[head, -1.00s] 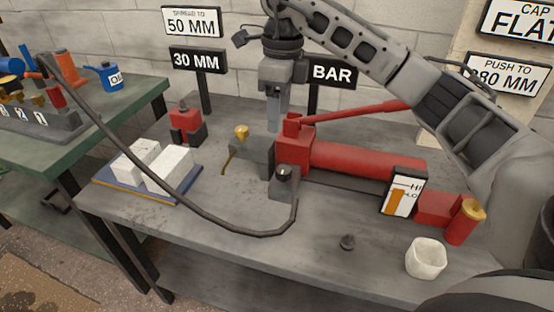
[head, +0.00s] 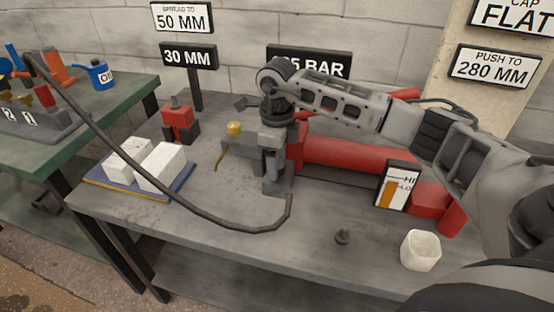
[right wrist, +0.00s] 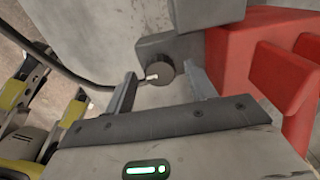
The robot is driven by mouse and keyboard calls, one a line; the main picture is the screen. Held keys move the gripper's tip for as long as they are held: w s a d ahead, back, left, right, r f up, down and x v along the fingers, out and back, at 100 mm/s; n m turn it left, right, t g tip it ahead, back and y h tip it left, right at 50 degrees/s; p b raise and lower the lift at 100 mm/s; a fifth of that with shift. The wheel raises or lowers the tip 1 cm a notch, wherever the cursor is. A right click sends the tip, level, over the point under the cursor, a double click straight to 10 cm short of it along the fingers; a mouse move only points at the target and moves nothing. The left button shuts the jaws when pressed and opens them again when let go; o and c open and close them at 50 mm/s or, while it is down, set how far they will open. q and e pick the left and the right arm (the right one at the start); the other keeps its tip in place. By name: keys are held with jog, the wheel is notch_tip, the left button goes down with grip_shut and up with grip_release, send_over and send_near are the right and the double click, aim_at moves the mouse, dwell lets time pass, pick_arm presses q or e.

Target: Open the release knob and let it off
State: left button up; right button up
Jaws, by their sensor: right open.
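The red hand pump (head: 345,152) lies along the table, with its grey end block partly behind my right arm. The release knob (right wrist: 158,74) is a dark round knob with a white mark on its face; it shows in the right wrist view, on a grey block beside the red body. My right gripper (right wrist: 160,84) is open, with one finger on each side of the knob; contact is not clear. In the head view my right gripper (head: 273,188) points down at the pump's front end and hides the knob. My left gripper is not in view.
A black hose (head: 190,214) loops across the table front to the pump. White blocks on a blue tray (head: 105,187) and a red-black piece (head: 178,122) are left.

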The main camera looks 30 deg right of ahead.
jog(key=shift+f, duration=0.25)
jog(key=c, duration=1)
jog(key=shift+o, duration=0.2)
